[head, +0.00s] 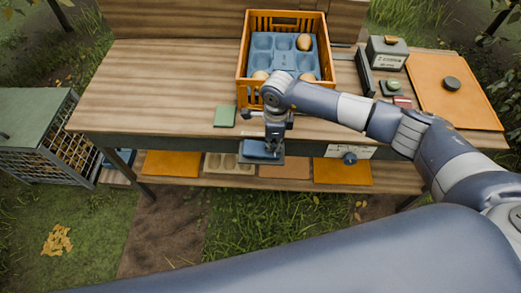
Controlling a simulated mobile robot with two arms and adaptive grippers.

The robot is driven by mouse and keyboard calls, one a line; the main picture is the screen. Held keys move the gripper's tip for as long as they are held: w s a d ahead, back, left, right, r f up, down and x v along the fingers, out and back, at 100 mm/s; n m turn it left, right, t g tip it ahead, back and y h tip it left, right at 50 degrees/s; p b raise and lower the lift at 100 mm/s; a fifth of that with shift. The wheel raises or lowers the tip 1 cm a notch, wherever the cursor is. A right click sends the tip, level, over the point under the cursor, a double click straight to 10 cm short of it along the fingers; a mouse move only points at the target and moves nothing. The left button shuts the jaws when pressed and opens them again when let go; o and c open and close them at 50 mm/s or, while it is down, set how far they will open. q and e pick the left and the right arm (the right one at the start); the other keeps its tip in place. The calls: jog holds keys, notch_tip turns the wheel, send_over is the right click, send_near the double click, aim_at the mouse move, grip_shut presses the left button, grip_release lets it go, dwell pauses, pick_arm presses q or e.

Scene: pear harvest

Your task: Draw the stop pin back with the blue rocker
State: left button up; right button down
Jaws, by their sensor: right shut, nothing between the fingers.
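The blue rocker (259,150) sits in a dark mount at the front edge of the wooden workbench, below the orange crate. My right gripper (274,144) points down at it, shut and empty, with its fingertips over or against the rocker's right part. I cannot tell whether they touch. The gripper and wrist cover part of the rocker and its mount. I cannot make out the stop pin for certain. My left gripper is out of view.
The orange crate (241,62) with a blue tray and a few pears stands just behind my right wrist. A green pad (224,117) lies left. Grey box (387,53) and orange board (450,105) lie far right. The bench's left is clear.

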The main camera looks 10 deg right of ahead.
aim_at(273, 149)
jog(key=shift+r, duration=0.15)
jog(key=shift+r+p, duration=2.05)
jog(key=shift+r, duration=1.3)
